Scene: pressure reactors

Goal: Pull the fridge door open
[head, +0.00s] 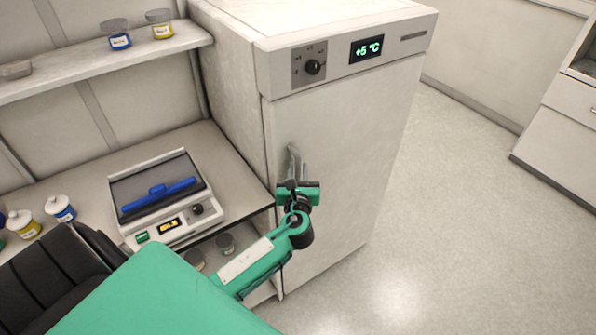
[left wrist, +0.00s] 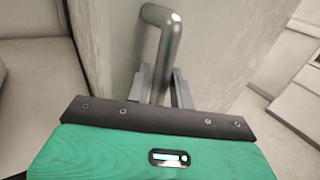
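A grey bar handle (head: 292,160) is on the door's left side; in the left wrist view the handle (left wrist: 163,45) is a bent metal bar. My left gripper (head: 298,178) is at the handle. In the left wrist view my left gripper's fingers (left wrist: 160,82) stand apart, one on each side of the bar, with narrow gaps that suggest it is not clamped. The lower part of the handle is hidden by the gripper. My right gripper is not in view.
A bench (head: 235,165) to the left of the fridge holds a device with a blue handle (head: 158,195) and small bottles (head: 60,208). A shelf (head: 100,60) with jars is above. The floor (head: 465,220) right of the fridge is clear.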

